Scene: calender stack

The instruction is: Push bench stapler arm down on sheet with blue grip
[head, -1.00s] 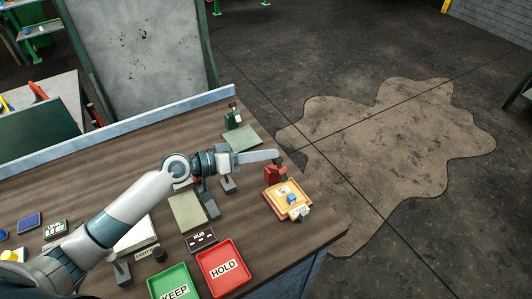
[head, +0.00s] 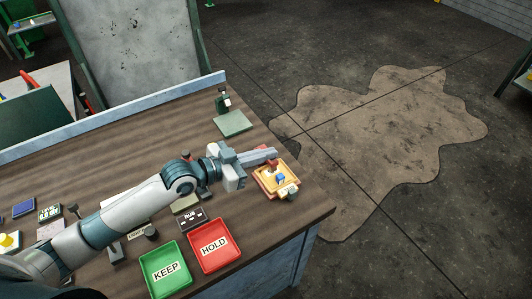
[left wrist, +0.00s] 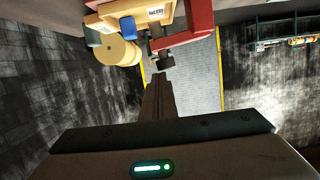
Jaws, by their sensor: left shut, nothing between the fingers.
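The sheet (head: 266,186) is an orange-yellow plate near the table's right corner. Its blue grip (head: 280,178) is a small block on top; the blue block also shows in the left wrist view (left wrist: 128,27). A red part, apparently the bench stapler (left wrist: 201,22), stands beside the sheet in the left wrist view. A dark knob (left wrist: 163,62) shows by its end. In the head view my gripper mostly hides the stapler. My left gripper (head: 273,153) is shut and empty, its fingertips over the stapler's place just behind the sheet. Contact cannot be told. My right gripper is not in view.
A red HOLD tray (head: 228,258) and a green KEEP tray (head: 181,284) lie at the front. A dark RUB block (head: 189,220) sits behind them. The table drops off at the right.

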